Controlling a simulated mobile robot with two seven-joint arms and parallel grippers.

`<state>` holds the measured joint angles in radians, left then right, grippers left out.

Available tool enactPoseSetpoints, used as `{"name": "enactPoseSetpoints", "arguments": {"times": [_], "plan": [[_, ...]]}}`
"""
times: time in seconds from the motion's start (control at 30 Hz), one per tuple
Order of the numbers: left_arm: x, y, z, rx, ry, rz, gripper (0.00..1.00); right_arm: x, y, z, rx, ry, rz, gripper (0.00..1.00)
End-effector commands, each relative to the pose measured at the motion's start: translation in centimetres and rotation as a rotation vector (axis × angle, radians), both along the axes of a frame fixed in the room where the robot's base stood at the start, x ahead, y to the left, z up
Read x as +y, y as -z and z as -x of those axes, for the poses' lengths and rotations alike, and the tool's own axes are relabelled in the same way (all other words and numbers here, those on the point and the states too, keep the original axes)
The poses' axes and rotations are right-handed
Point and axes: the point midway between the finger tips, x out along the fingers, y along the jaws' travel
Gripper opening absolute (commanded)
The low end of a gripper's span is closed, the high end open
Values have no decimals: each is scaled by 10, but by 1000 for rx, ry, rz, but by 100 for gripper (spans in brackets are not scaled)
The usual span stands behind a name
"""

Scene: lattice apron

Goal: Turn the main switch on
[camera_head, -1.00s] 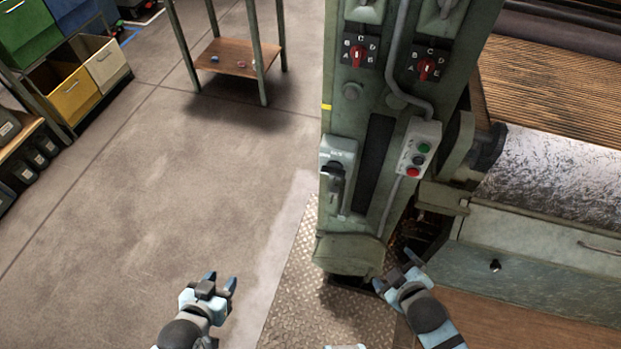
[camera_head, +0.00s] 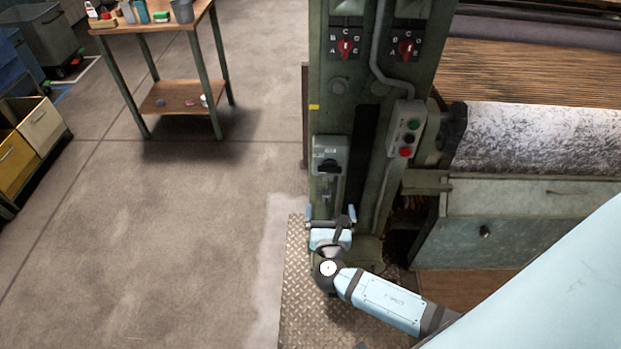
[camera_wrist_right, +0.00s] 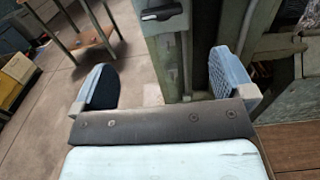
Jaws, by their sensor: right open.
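A grey switch box with a black handle (camera_head: 329,165) is on the front of the green machine column; I take it to be the main switch. Its handle looks roughly level in the right wrist view (camera_wrist_right: 162,13), where the box is cut off by the top edge. My right gripper (camera_head: 331,213) is open and empty, just below the box in the head view. In the right wrist view its two fingers (camera_wrist_right: 161,82) are wide apart, with the column between and beyond them. I see no contact with the handle. My left gripper is out of view.
Two red selector knobs (camera_head: 346,47) (camera_head: 405,47) sit higher on the column. A push-button box (camera_head: 406,128) and a conduit are to the right. A table (camera_head: 170,98) stands at the back left. The floor (camera_head: 180,220) left of the column is clear.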

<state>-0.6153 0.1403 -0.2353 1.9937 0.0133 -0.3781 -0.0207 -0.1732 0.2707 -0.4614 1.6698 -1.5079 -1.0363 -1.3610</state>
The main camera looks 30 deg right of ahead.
Motion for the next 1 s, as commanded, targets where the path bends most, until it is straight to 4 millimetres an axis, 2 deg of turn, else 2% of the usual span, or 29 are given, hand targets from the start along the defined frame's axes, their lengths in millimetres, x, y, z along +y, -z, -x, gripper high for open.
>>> {"name": "enactPoseSetpoints", "arguments": {"times": [0.17, 0.5, 0.7, 1.0], "plan": [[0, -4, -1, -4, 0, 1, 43, -9, -3, -15, -3, 1, 16, 100], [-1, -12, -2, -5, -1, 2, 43, -45, -4, -74, -3, 1, 12, 100], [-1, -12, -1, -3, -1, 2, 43, -63, -2, -103, -2, 1, 10, 100], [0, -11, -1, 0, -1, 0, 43, -72, -1, -118, -1, 0, 9, 100]]}}
